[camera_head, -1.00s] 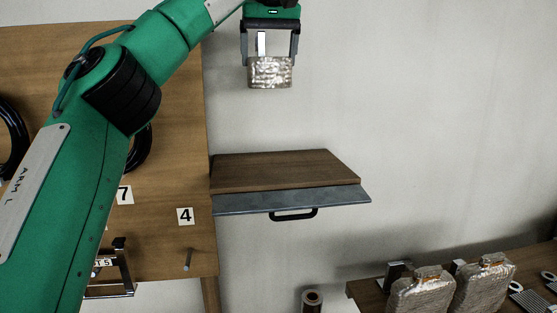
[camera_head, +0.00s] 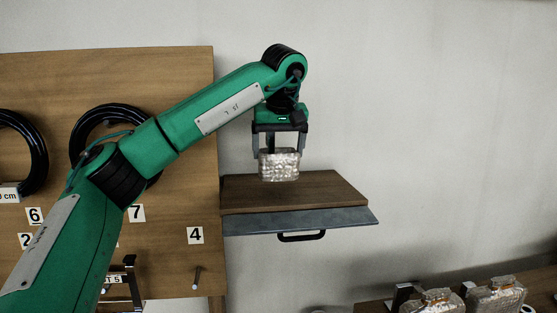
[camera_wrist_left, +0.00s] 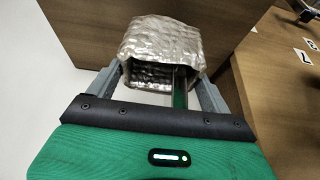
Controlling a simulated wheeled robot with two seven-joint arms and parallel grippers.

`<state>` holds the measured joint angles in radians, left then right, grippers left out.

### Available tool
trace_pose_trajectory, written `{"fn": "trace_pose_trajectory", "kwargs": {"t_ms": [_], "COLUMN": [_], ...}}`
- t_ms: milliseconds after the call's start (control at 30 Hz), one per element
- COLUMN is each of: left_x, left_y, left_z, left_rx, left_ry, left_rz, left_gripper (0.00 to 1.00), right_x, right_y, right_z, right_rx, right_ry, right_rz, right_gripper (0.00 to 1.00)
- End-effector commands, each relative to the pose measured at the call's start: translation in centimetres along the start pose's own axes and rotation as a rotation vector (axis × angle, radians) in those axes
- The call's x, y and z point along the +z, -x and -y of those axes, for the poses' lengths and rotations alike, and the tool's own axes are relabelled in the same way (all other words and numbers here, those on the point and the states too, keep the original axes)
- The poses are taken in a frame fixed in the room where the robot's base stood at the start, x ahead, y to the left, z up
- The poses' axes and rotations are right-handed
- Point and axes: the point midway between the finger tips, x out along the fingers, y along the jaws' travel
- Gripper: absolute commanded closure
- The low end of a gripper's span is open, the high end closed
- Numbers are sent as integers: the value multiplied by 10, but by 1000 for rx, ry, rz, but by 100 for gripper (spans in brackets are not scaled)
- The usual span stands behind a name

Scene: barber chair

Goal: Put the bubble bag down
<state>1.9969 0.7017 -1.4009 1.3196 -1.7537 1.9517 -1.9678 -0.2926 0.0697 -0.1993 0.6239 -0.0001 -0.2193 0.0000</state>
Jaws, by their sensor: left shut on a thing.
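The bubble bag (camera_head: 280,165) is a silvery, crinkled pouch. It hangs upright between the fingers of my left gripper (camera_head: 281,150), which is shut on it. The bag's lower edge is at or just above the wooden top of the wall shelf (camera_head: 325,192); I cannot tell whether it touches. In the left wrist view the bag (camera_wrist_left: 160,42) fills the space between the two grey fingers, with the brown wood (camera_wrist_left: 95,25) behind it. My right gripper is not in view.
A wooden pegboard (camera_head: 170,240) with number tags, pegs and black coils (camera_head: 85,135) stands left of the shelf. The shelf has a grey front edge and a black handle (camera_head: 301,236). More silvery bags (camera_head: 495,296) stand on a low table at bottom right. The shelf top around the bag is clear.

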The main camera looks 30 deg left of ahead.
Motion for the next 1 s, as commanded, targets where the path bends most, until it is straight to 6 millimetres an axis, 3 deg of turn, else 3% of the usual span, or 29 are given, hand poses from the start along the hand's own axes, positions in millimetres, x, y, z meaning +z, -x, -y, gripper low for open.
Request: {"fn": "trace_pose_trajectory", "kwargs": {"t_ms": [267,633,667,733,1000], "left_x": [13,15,15,15,14], "left_y": [-30,-36,-36,-36,-32], "left_z": [1,0,0,0,0], "left_rx": [-1,0,0,0,0], "left_ry": [-1,0,0,0,0], "left_rz": [1,1,1,1,1], "left_gripper": [39,39,12,0,0], "right_x": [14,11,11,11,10], "right_y": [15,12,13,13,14], "right_z": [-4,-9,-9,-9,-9], "right_rx": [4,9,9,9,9], "right_ry": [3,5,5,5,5], "right_rz": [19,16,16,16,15], "right_gripper": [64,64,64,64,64]}}
